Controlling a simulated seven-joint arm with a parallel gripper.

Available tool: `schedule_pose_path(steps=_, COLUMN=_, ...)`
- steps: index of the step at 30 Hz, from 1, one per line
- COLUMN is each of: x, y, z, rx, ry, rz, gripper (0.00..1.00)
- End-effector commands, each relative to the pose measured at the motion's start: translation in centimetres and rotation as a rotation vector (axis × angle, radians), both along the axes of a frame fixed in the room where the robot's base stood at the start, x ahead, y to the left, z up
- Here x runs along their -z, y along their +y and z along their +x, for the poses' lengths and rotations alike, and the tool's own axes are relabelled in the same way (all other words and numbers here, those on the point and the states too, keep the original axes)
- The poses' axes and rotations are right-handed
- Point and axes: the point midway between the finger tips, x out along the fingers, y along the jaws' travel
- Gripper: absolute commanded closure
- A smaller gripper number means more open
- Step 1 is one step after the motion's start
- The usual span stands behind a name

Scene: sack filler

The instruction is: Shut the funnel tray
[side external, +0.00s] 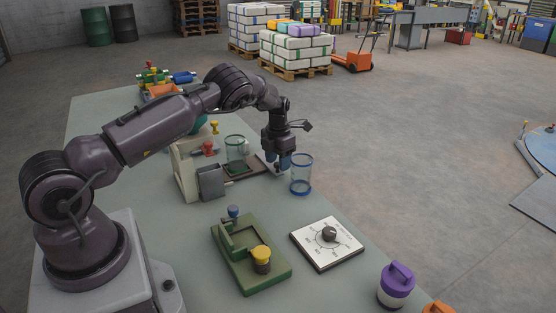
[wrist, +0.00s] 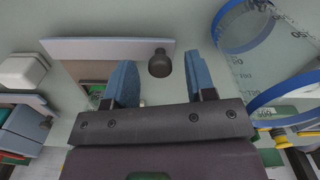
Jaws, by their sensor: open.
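The funnel tray (side external: 244,165) is a brown drawer sticking out to the right of a cream housing (side external: 186,170). Its pale front panel (wrist: 95,47) and part of its brown inside (wrist: 88,69) show in the wrist view. A dark round knob (wrist: 160,64) stands out from the right part of that panel. My gripper (side external: 280,166) is low at the tray's front end. In the wrist view its two blue fingers (wrist: 160,76) are apart, with the knob in the gap between their tips. I see clear space on both sides of the knob.
A clear blue-banded beaker (side external: 301,176) stands close to the right of my gripper. A green fixture (side external: 268,279), a dial plate (side external: 327,256) and a purple-topped jar (side external: 396,288) stand nearer the camera.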

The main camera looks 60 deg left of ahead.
Motion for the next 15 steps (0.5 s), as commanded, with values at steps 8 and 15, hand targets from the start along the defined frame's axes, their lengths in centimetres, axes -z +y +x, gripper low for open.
schedule_pose_path(steps=8, x=-0.04, y=0.00, z=0.00, rx=0.000, ry=0.000, rz=0.000, gripper=1.00)
schedule_pose_path(steps=15, x=-0.11, y=0.07, z=-0.71, rx=-0.004, ry=0.001, rz=-0.001, gripper=1.00)
